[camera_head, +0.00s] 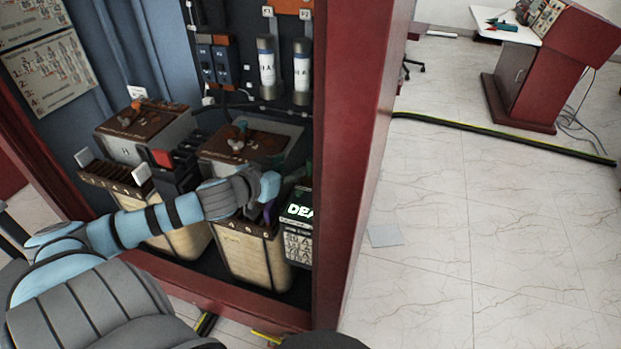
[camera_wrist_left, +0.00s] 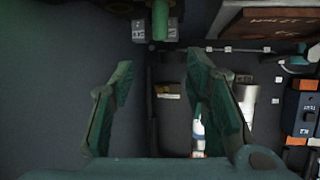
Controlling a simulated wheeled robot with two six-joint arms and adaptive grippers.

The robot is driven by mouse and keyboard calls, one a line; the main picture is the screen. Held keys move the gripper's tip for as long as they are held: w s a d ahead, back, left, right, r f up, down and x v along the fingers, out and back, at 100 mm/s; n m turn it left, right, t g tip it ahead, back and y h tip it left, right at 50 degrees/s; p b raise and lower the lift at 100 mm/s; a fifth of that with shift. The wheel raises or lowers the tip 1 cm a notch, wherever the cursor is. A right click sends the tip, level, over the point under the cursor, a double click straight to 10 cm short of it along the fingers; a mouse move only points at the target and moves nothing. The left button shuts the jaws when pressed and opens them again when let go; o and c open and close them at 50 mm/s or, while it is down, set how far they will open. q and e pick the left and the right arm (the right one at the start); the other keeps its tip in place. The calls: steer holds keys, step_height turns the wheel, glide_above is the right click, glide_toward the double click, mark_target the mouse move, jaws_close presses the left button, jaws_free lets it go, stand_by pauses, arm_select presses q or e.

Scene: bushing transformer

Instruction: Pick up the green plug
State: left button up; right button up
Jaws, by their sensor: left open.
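A green cylindrical piece (camera_wrist_left: 162,14), which looks like the green plug, shows at the top edge of the left wrist view, against a grey block (camera_wrist_left: 140,32). It is cut off by the frame. My left gripper (camera_wrist_left: 160,72) is open, with one finger on each side of the picture and an empty gap between them. The green piece lies beyond the fingertips and apart from them. In the head view my left arm reaches into the red cabinet, and its gripper (camera_head: 294,179) is small and dark near the right inner wall. I cannot make out the plug there.
The red cabinet frame (camera_head: 350,150) stands close to the right of the gripper. Two transformer units (camera_head: 248,250) stand below the arm, beside a box with a lit display (camera_head: 299,212). Cylinders (camera_head: 267,68) hang on the back panel. Open tiled floor (camera_head: 470,210) lies right of the cabinet.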

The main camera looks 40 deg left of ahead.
mark_target(310, 161)
arm_select(q)
steer(key=b+x, duration=0.1)
steer(key=x, duration=0.3)
steer(key=b+x, duration=0.2)
steer(key=x, duration=0.1)
steer(key=f+b+x, duration=0.1)
steer(key=x, duration=0.3)
steer(key=shift+a, duration=0.1)
steer(key=shift+w+f, duration=0.1)
steer(key=shift+w, duration=0.15)
steer(key=shift+s, duration=0.1)
steer(key=c, duration=0.4)
jaws_close()
arm_select(e)
step_height(310, 161, down, 6)
